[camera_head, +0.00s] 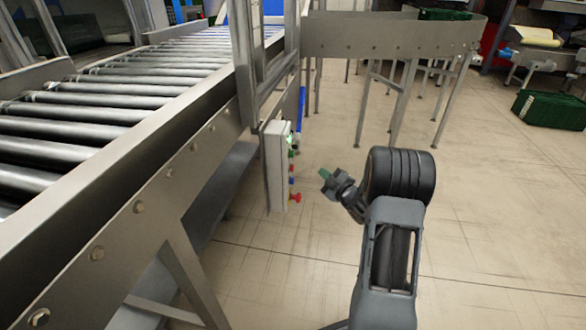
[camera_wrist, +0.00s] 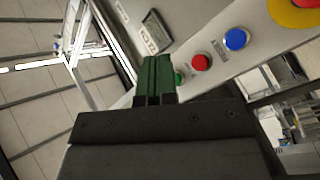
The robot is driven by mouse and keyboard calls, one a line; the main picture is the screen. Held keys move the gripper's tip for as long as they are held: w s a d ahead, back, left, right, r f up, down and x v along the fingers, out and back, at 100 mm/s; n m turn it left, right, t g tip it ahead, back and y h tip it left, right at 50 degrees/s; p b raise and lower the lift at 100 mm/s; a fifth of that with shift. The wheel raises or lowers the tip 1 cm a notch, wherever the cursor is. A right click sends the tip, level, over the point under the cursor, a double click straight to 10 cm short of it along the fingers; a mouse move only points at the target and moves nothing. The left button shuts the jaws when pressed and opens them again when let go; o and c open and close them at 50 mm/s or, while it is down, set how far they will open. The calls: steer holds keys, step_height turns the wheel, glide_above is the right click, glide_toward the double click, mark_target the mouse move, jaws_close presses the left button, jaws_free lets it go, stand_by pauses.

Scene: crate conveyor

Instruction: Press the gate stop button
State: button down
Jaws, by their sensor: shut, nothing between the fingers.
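A grey control box (camera_head: 276,166) is fixed to the conveyor's side, its buttons facing right towards my gripper. In the wrist view its panel (camera_wrist: 262,52) holds a red button (camera_wrist: 201,62), a blue button (camera_wrist: 236,39), and a large red button on a yellow disc (camera_wrist: 290,14). A green button (camera_wrist: 178,79) is partly hidden by my fingers. The labels are too small to read, so I cannot tell which is the gate stop. My gripper (camera_head: 325,174), with green fingers, is shut and empty, to the right of the box and apart from it in the head view.
The roller conveyor (camera_head: 110,95) runs along the left. A curved metal guard on legs (camera_head: 390,35) stands behind. A green crate (camera_head: 550,108) lies on the floor at right. The floor around my arm is clear.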

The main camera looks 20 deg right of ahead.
steer(key=w+a, duration=0.3)
steer(key=a, duration=0.2)
steer(key=shift+a+b, duration=0.3)
steer(key=shift+a, duration=0.05)
steer(key=shift+w+a+f, duration=0.1)
steer(key=shift+w, duration=0.05)
stand_by(1.9)
steer(key=shift+w+a+b, duration=0.1)
steer(key=shift+a+b, duration=0.15)
steer(key=shift+b, duration=0.15)
steer(key=shift+w+a, duration=0.25)
steer(key=shift+a, duration=0.15)
stand_by(0.9)
steer(key=shift+b, duration=0.3)
steer(key=shift+s+d, duration=0.45)
steer(key=shift+d, duration=0.3)
steer(key=shift+s+d+b, duration=0.2)
steer(key=shift+s+d, duration=0.2)
steer(key=shift+d, duration=0.3)
steer(key=shift+s+d+b, duration=0.15)
steer(key=shift+s+d, duration=0.3)
steer(key=shift+d, duration=0.3)
steer(key=shift+s+d+b, duration=0.2)
steer(key=shift+s+d, duration=0.2)
steer(key=shift+d, duration=0.3)
